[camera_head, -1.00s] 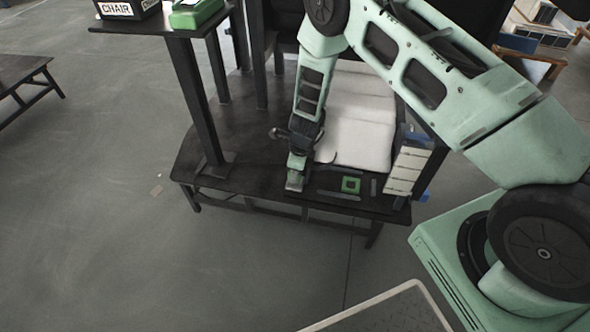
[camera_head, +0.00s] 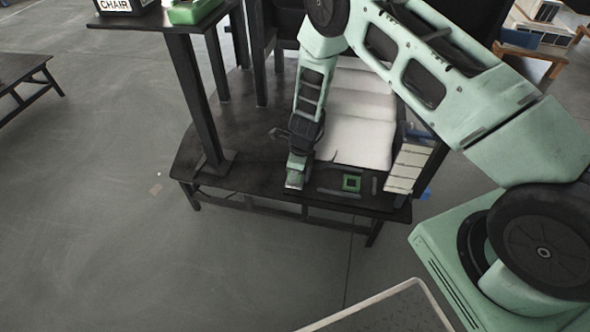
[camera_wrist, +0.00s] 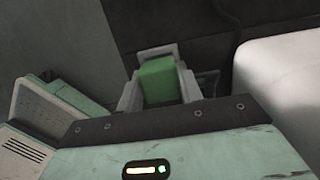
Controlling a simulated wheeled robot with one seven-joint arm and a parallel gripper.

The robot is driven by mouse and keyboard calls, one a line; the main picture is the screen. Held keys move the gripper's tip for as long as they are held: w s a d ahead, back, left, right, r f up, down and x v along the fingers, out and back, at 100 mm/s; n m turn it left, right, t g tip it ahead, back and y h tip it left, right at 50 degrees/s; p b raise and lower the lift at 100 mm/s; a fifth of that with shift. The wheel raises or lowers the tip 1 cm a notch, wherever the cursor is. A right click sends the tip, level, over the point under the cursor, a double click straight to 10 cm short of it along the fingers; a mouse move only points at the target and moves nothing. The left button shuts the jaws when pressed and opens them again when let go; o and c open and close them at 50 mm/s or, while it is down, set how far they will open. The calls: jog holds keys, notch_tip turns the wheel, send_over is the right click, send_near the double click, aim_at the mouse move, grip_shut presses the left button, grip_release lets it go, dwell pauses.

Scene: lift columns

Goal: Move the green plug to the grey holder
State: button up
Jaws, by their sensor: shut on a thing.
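The green plug (camera_wrist: 158,82) shows as a green block between the two light grey fingers of my gripper (camera_wrist: 158,92) in the wrist view. My gripper is shut on it. In the head view my gripper (camera_head: 295,180) points down at the front edge of the dark low table, left of a green square frame (camera_head: 351,184) with a dark middle. A small grey piece (camera_wrist: 156,51) shows just beyond the plug in the wrist view. I cannot tell whether it is the grey holder, or whether the plug touches it. The plug is hidden in the head view.
The dark low table (camera_head: 215,155) carries white cushions (camera_head: 350,130) behind my gripper and a stack of pale blocks (camera_head: 406,168) at right. A dark post (camera_head: 195,100) stands to the left, under a shelf with a green box (camera_head: 193,10). Open floor lies in front.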

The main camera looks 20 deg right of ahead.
jog(key=shift+f, duration=0.5)
jog(key=o, duration=1.2)
jog(key=shift+r, duration=0.15)
jog(key=shift+r+p, duration=3)
jog(key=shift+r, duration=0.4)
